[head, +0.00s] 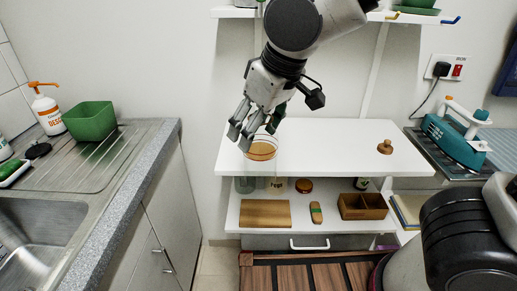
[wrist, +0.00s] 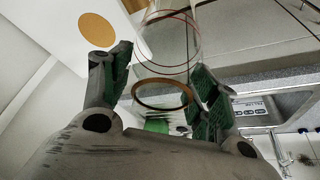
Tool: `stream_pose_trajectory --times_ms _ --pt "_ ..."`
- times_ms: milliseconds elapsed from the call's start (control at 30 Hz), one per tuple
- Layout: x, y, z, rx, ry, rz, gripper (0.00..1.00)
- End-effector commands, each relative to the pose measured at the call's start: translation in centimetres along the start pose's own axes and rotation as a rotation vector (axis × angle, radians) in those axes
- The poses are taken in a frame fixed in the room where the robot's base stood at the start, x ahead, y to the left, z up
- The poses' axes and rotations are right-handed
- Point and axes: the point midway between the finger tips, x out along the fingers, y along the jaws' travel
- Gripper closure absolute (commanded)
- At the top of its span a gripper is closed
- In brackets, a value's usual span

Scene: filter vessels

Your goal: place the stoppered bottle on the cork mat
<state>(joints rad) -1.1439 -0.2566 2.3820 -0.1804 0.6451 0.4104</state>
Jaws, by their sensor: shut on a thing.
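My gripper (head: 254,128) hangs above the left end of the white upper shelf. In the wrist view its fingers (wrist: 158,92) are shut on a clear glass vessel (wrist: 175,62), which has a brown ring near the fingers and a thin red ring farther along. I cannot make out a stopper on it. A round orange-tan disc, likely the cork mat (wrist: 97,30), lies on the white shelf beside the vessel in that view. In the head view the disc (head: 262,153) shows just below the fingertips, partly seen through glass. Whether the vessel touches it is unclear.
A small wooden knob-shaped piece (head: 384,147) stands at the right of the upper shelf (head: 325,150); the middle is bare. The lower shelf holds glass jars, a wooden board (head: 265,213), a brush-like item (head: 316,212) and a divided wooden box (head: 362,206). A sink counter is at left.

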Motion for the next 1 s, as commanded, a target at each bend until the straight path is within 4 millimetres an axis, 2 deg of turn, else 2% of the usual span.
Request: stream_pose_trajectory --times_ms 233,367,800,1000 --pt "0.0 0.1 -0.3 0.081 0.002 0.034 0.96" --pt "0.3 1.2 -1.2 0.103 0.001 0.042 0.96" --pt "3.3 10.8 -8.2 0.105 0.0 0.043 0.96" --pt "4.4 14.5 -11.0 0.102 0.001 0.042 0.96"
